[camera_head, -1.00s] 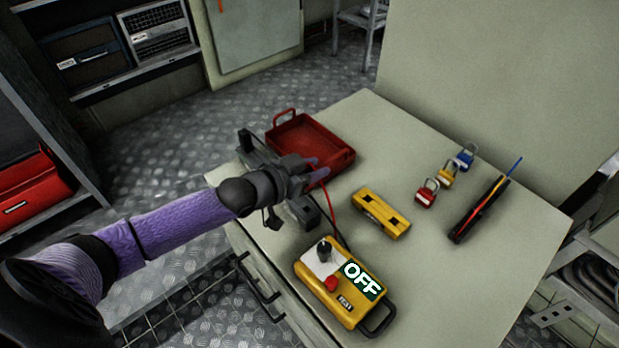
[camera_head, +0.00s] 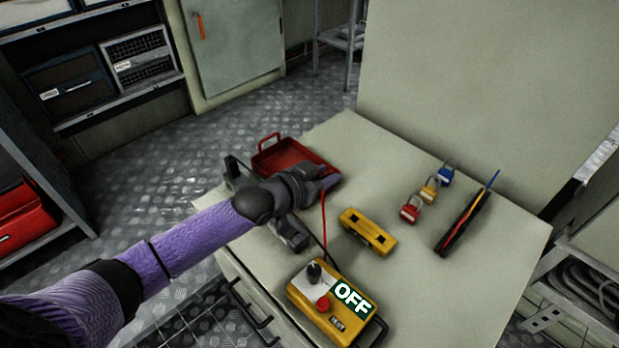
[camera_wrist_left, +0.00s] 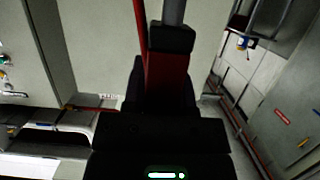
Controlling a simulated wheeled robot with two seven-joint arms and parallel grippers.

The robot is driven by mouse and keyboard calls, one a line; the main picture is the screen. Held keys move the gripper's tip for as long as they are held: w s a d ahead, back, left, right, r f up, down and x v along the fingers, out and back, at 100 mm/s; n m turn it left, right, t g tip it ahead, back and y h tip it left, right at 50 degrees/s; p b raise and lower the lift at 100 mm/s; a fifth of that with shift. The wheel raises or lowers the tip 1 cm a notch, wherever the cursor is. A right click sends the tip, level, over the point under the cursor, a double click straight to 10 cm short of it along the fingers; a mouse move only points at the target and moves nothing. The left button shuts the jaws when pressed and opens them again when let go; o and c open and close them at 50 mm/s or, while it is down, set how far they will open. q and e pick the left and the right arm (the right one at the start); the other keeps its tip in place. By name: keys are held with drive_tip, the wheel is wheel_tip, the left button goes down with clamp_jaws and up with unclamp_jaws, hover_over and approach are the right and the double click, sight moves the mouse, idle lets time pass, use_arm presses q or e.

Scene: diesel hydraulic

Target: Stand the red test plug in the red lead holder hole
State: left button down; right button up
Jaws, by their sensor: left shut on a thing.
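My left gripper (camera_head: 290,194) is over the near left part of the bench, in front of the red tray. Its fingertips are mostly hidden by my wrist in the head view. The left wrist view shows the jaws shut on the red test plug (camera_wrist_left: 168,80), which has a black part and a grey rod above it. A red lead (camera_head: 324,222) runs from behind my gripper down towards the yellow tester (camera_head: 298,294). A yellow block (camera_head: 367,232) with dark openings, possibly the lead holder, lies right of the gripper; its hole colours are unclear. My right gripper is not in view.
The red tray (camera_head: 268,150) stands behind my gripper. Red, yellow and blue padlocks (camera_head: 410,212) and a dark rack with coloured rods (camera_head: 462,222) stand at the right. The tester shows OFF and has a black knob and a red button. The front right bench top is clear.

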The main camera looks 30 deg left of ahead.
use_arm(q)
drive_tip(key=shift+w+d+f, duration=0.15)
drive_tip(key=shift+w+d, duration=0.55)
drive_tip(key=shift+w, duration=0.05)
drive_tip(key=w+d+f+b, duration=0.1)
drive_tip(key=w+d+b, duration=0.2)
drive_tip(key=w+d, duration=0.1)
drive_tip(key=shift+w+d, duration=0.4)
drive_tip(key=shift+w, duration=0.1)
drive_tip(key=shift+w+d+f+b, duration=0.1)
drive_tip(key=shift+w+d+b, duration=0.2)
drive_tip(key=shift+w+b, duration=0.1)
drive_tip(key=shift+f, duration=0.15)
